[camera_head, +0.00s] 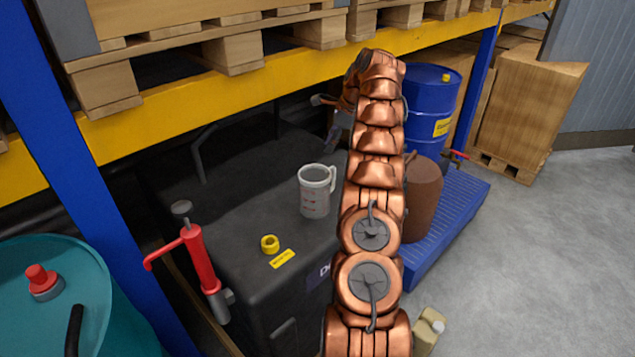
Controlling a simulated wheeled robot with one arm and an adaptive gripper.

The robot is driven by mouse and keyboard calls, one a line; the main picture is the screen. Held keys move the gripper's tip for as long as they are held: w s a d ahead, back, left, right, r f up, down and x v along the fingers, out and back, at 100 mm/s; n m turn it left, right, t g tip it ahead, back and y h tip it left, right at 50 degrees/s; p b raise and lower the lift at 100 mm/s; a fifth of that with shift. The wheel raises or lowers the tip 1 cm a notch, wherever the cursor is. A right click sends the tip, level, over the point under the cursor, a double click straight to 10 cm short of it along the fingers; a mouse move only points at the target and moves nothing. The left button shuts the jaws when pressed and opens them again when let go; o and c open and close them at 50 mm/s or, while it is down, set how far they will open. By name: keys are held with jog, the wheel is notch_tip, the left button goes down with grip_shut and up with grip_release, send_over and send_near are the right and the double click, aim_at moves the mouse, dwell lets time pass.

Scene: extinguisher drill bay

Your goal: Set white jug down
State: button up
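The white jug (314,194), translucent with red markings and a handle on its right, stands upright on top of the black container (245,215). My copper-coloured arm rises at the right of the jug and bends over to the left behind it. My gripper (326,120) is small in the picture, beyond and above the jug and apart from it. Its two grey fingers look spread, with nothing seen between them. Part of the gripper is hidden behind my arm.
A yellow ring cap (269,244) lies on the container near the jug. A red hand pump (199,262) stands at the left by a blue post. A yellow rack beam (230,82) with pallets crosses above. A blue drum (428,100) and brown drum (424,190) stand right of my arm.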

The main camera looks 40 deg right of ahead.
jog(key=a+r+n+g, duration=0.1)
jog(key=a+r+n, duration=0.4)
jog(key=a, duration=0.8)
jog(key=a+r+n+g, duration=0.1)
jog(key=a+r+n, duration=0.35)
jog(key=a, duration=0.85)
jog(key=s+a+n+g, duration=0.1)
jog(key=s+a+n, duration=0.35)
jog(key=a, duration=0.45)
jog(key=s+a+f+n+g+h, duration=0.1)
jog(key=s+a+n, duration=0.5)
jog(key=s+a, duration=0.6)
jog(key=s+a+f+n+h, duration=0.1)
jog(key=s+f+n, duration=0.2)
jog(key=s, duration=0.7)
jog(key=s+a+f+n+g, duration=0.1)
jog(key=s+f+n, duration=0.2)
jog(key=s, duration=0.7)
jog(key=shift+s+f+n+h, duration=0.2)
jog(key=shift+f+n+h, duration=0.2)
jog(key=shift+n, duration=0.3)
